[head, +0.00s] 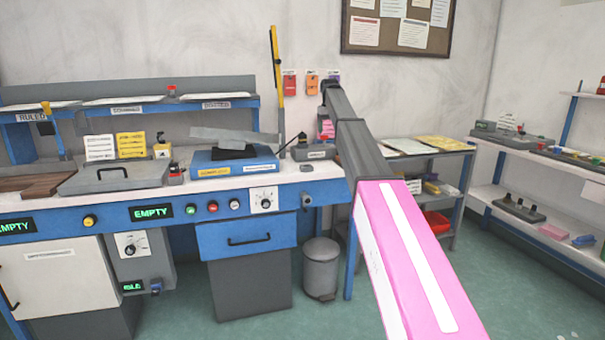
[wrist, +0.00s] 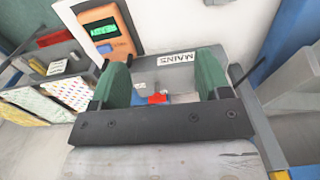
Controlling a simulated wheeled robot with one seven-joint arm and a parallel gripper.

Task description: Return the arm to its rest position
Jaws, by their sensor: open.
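My gripper (wrist: 162,78) shows in the wrist view with two green fingers spread apart and nothing between them touching both. Beyond the fingers is a grey box labelled MAINS (wrist: 178,60) with a red part (wrist: 157,98) at its front. I cannot tell from this view whether a finger touches the box. In the head view my pink and grey arm (head: 415,260) reaches from the bottom right up towards the back wall, beyond the right end of the workbench (head: 318,172). My gripper's fingers cannot be made out there.
The workbench carries a blue device (head: 232,167), a grey lidded case (head: 112,178) and a yellow upright lever (head: 277,75). A bin (head: 321,268) stands on the floor beside it. Shelves (head: 560,160) line the right wall. The green floor at the right is open.

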